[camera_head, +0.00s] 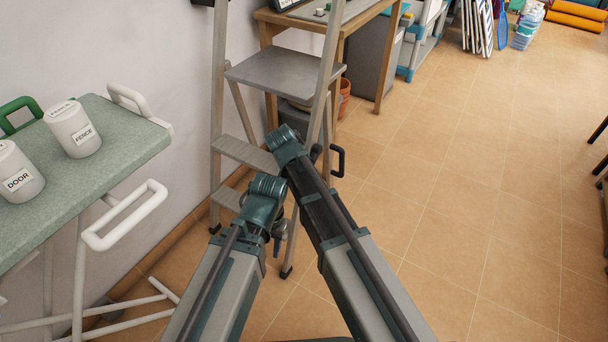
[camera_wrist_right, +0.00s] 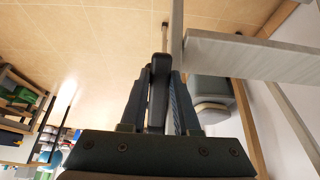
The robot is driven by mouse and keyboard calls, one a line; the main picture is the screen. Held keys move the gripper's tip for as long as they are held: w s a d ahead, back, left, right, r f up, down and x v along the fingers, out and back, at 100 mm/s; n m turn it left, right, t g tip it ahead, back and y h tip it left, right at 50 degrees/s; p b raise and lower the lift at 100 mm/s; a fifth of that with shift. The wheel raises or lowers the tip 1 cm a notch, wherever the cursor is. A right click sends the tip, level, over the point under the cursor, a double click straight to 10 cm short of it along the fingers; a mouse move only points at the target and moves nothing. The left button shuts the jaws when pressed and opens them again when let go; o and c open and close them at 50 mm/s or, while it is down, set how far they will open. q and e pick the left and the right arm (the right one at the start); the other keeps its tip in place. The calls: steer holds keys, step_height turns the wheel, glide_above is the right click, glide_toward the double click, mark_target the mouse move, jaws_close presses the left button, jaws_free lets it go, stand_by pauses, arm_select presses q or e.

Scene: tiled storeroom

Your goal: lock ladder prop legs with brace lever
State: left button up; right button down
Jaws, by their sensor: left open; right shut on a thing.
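A grey step ladder (camera_head: 273,72) stands open beside the wall in the head view, with a platform, lower steps and side rails. A black lever (camera_wrist_right: 158,85) lies between the fingers of my right gripper (camera_wrist_right: 156,95), which is shut on it beside a ladder rail. In the head view my own arm hides the right gripper; a black loop-shaped handle (camera_head: 339,160) shows just right of that arm, and I cannot tell whether it is the same lever. My left gripper (camera_head: 278,238) is open and points down near the ladder's lower front; its fingertips are partly hidden.
A green-topped ironing board (camera_head: 100,150) with white handles, bearing jars labelled DOOR (camera_head: 20,178) and FENCE (camera_head: 75,133), stands at left. A wooden table (camera_head: 385,45) and an orange pot (camera_head: 344,95) are behind the ladder. The tiled floor at right is mostly clear.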

steer(key=c, duration=0.6)
jaws_free()
steer(key=shift+c, duration=0.2)
